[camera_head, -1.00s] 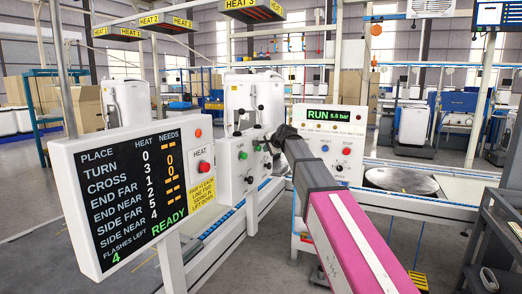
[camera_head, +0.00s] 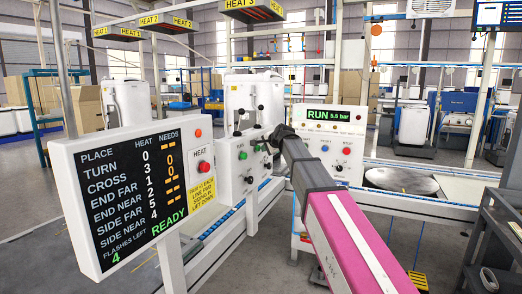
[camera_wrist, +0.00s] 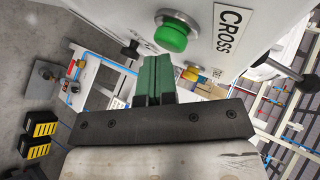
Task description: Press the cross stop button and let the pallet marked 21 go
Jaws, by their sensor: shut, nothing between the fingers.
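I cannot make out a pallet marked 21.
A sign board (camera_head: 130,195) at left reads READY, with a red HEAT button (camera_head: 204,167) beside it. A round plate (camera_head: 402,181) lies at right.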

